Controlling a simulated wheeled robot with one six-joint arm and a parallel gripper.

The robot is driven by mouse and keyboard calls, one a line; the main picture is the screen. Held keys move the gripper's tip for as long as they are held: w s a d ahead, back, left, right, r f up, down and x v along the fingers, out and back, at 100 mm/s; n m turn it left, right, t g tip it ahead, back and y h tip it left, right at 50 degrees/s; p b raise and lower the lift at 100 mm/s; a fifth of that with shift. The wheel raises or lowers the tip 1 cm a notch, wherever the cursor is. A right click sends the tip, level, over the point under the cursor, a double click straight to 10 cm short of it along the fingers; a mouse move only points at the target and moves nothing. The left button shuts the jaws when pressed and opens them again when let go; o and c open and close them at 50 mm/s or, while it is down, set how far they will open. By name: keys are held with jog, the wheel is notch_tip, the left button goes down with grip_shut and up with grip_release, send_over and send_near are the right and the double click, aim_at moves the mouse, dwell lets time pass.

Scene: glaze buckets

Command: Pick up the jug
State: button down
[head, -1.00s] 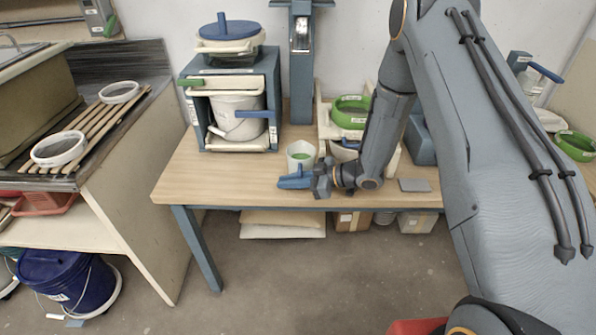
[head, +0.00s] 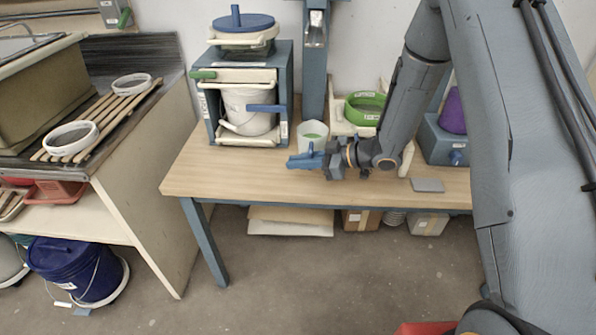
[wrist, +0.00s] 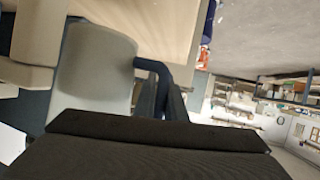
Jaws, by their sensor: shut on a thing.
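The wooden table (head: 235,180) is bare at front left. A blue frame with a white bucket (head: 247,110) stands left of the jug, and a blue column (head: 314,75) behind it. A green-rimmed sieve (head: 365,107) is close on the right. A grey slab (head: 427,185) lies farther right.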

notch_tip(320, 180, up, 12)
jog(key=b, duration=0.2)
dwell(0.7)
dwell(0.3)
dwell(0.6)
